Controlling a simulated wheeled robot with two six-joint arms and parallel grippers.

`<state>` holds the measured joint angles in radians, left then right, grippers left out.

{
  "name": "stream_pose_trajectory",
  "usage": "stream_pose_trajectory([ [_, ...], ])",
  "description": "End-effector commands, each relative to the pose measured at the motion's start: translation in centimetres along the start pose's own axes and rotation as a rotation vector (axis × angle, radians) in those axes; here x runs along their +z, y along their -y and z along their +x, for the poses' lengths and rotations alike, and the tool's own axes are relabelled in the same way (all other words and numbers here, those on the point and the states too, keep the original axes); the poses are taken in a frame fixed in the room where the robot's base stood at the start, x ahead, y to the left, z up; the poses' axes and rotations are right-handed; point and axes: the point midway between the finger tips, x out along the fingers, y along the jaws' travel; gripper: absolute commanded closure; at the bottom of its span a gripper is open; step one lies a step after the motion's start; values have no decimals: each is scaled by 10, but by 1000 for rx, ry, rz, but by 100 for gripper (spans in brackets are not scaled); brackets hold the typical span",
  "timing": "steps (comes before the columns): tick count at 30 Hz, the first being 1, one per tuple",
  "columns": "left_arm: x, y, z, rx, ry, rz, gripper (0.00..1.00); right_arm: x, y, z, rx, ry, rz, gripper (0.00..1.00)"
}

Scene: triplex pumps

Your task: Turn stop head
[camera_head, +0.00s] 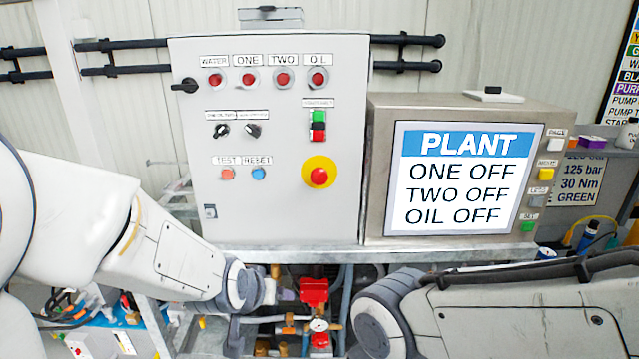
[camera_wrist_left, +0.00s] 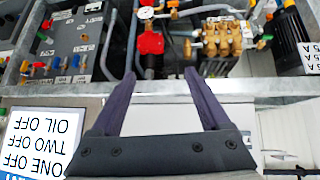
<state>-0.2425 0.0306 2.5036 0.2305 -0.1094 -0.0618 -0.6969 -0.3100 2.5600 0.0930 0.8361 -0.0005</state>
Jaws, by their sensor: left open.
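The stop head (camera_head: 319,176) is a red mushroom button on a yellow ring, low on the right of the grey control cabinet's front (camera_head: 285,215). My left gripper (camera_head: 283,295) is below the cabinet, under and left of the stop head, and not touching it. In the left wrist view the left gripper (camera_wrist_left: 160,76) has its two dark fingers apart with nothing held. The stop head does not show in that view. My right arm crosses the lower right of the head view, but its gripper is out of sight.
A plant screen (camera_head: 460,178) reading ONE OFF, TWO OFF, OIL OFF stands right of the cabinet. A ledge (camera_head: 400,253) runs below both. Pump parts, including a red block (camera_head: 314,292) and brass fittings (camera_wrist_left: 220,38), lie beneath. Space before the cabinet's face is clear.

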Motion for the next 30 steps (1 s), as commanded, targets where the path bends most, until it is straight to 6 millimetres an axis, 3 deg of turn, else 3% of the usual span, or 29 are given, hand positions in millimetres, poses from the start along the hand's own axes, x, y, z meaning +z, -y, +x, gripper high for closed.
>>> stream_pose_trajectory([
  [5, -59, -42, -3, 29, -267, -6, 20, 0, 0, 1, 0, 0, 0, 100],
  [9, -110, -80, -28, 27, -536, -33, 20, 0, 0, 1, 0, 0, 0, 100],
  [12, -134, -97, -52, 0, -696, -60, 20, 0, 0, 1, 0, 0, 0, 100],
  [16, -148, -105, -74, -40, -820, -90, 20, 0, 0, 1, 0, 0, 0, 100],
  [20, -155, -106, -83, -62, -868, -104, 20, 0, 0, 0, 0, 0, 0, 100],
  [30, -198, -99, -50, -69, -872, -105, 20, -1, 1, -18, 0, 0, 0, 100],
])
